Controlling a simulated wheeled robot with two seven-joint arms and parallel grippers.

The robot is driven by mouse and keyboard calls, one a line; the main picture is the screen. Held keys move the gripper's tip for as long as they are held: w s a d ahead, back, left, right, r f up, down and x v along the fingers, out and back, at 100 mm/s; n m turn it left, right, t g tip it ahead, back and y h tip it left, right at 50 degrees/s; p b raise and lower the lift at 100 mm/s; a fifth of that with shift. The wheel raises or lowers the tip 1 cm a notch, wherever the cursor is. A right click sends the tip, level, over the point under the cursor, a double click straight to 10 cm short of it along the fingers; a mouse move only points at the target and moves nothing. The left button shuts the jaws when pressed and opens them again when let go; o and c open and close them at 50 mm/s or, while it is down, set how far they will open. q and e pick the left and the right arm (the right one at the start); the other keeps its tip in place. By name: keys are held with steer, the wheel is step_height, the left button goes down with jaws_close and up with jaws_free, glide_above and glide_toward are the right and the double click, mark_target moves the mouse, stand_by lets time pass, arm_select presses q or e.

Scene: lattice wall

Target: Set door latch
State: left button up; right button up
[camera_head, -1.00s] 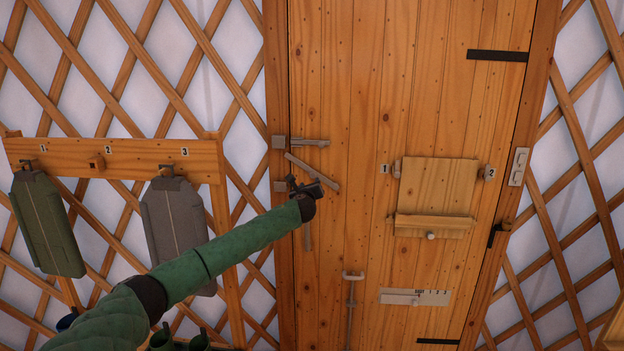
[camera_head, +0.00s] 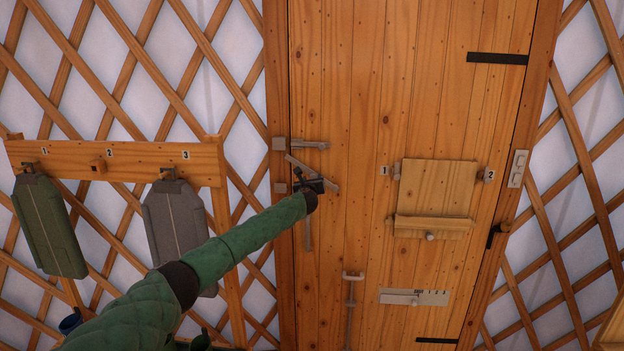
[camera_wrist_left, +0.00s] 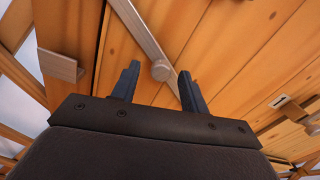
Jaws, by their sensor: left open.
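The wooden door (camera_head: 335,90) has a grey latch bar (camera_head: 298,163) at its left edge, tilted down to the right. My left gripper (camera_head: 308,184) is at the lower part of this bar. In the left wrist view the bar (camera_wrist_left: 140,33) runs down between the two open fingers (camera_wrist_left: 158,88), with a round knob (camera_wrist_left: 160,70) in the gap; I cannot tell whether the fingers touch it. A level grey handle (camera_head: 312,144) sits just above the bar. A grey keeper block (camera_head: 280,188) is on the frame beside it, and it also shows in the wrist view (camera_wrist_left: 62,66). My right gripper is not in view.
A panel with a ledge (camera_head: 437,190) and a sliding bolt plate (camera_head: 414,297) are on the door. A vertical rod (camera_head: 350,310) stands lower down.

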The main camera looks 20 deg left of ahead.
arm_select(q)
steer(key=shift+w, duration=0.4)
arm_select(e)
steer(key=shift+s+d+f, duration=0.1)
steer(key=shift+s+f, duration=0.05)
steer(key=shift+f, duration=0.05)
arm_select(q)
jaws_close()
